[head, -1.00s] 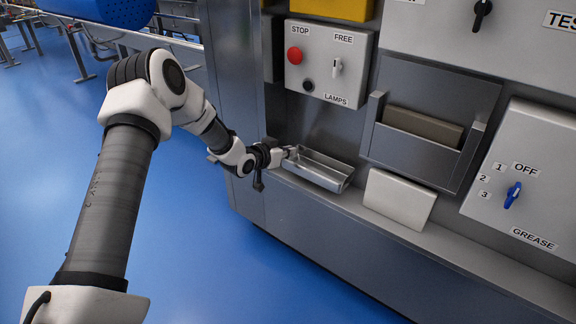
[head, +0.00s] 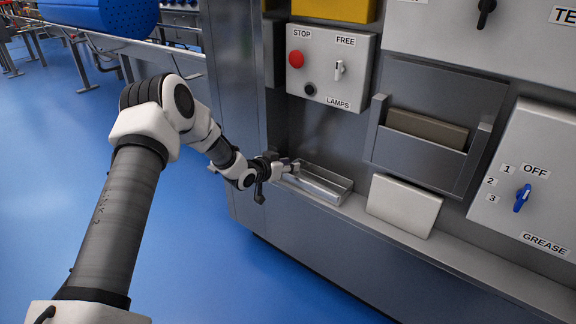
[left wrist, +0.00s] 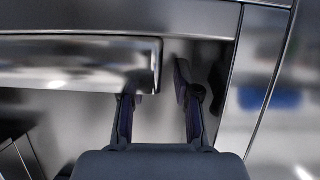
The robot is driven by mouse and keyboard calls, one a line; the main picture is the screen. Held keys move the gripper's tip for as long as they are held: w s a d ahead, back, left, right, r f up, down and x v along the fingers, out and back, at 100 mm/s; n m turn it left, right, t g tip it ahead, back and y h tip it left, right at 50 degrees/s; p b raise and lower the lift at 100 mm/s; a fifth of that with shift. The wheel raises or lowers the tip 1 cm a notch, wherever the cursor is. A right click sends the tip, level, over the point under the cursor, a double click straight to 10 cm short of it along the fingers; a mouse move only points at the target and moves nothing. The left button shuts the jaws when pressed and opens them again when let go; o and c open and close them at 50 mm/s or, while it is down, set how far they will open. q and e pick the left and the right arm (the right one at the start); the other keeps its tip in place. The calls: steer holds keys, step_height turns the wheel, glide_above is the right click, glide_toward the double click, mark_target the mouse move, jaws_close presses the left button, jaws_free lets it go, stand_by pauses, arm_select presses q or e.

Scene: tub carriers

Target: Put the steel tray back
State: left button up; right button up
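The steel tray (head: 335,192) is a shallow, open, rectangular metal tray. In the head view it lies along the ledge at the foot of the machine front, left of a white block, and looks empty. My left gripper (head: 292,168) is at the tray's left end. In the left wrist view the tray (left wrist: 75,65) fills the upper left. My left gripper (left wrist: 160,85) shows its two fingers apart there, one overlapping the tray's end and the other beyond it. I cannot tell whether either finger touches the tray. My right gripper is out of view.
The white block (head: 403,206) stands on the ledge to the tray's right. Above are a grey holder with a brown panel (head: 428,128), the STOP/FREE/LAMPS box (head: 330,68) and the GREASE box (head: 525,185). Blue floor (head: 215,270) lies open in front of the machine.

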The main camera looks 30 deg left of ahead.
arm_select(q)
steer(key=shift+r, duration=0.2)
steer(key=p+v, duration=0.6)
steer(key=v, duration=0.6)
steer(key=s+d+f+g, duration=0.6)
steer(key=s+d+f, duration=0.6)
steer(key=d+f, duration=0.25)
steer(key=s+d+f+g, duration=0.2)
steer(key=s, duration=0.6)
steer(key=s+d+f+n+g+y, duration=0.1)
steer(key=s+d+f+g, duration=0.1)
steer(key=s, duration=0.5)
steer(key=s+d+f+g, duration=0.2)
steer(key=s+f+g, duration=0.1)
steer(key=s, duration=0.5)
steer(key=shift+s+d, duration=0.2)
steer(key=shift+s, duration=0.15)
